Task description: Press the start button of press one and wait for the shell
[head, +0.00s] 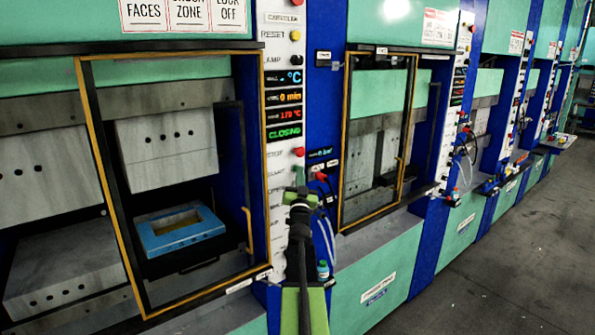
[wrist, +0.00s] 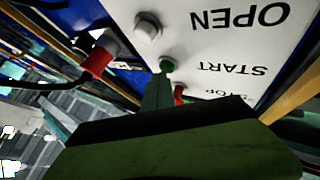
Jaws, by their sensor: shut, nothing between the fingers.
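Press one (head: 160,60) is the near press at left, with its yellow-edged guard door frame in front. A blue mould frame (head: 180,230) sits on its lower plate, under a grey upper block. The white control panel (head: 283,215) has lit displays, the lowest reading "CLOSING" in green. My gripper (head: 300,190) is shut at the panel's lower buttons and hides part of them. In the wrist view, my fingertips (wrist: 160,80) are at the green button (wrist: 167,65) beside the START label. They look in contact or nearly so; I cannot tell if it is pushed in. No shell is visible.
A red stop button (wrist: 179,92) is close beside my fingers, and a pale button (wrist: 147,28) sits by OPEN. A red connector with a black cable (wrist: 97,58) juts out nearby. More presses (head: 395,120) line the right side; the floor (head: 490,265) there is clear.

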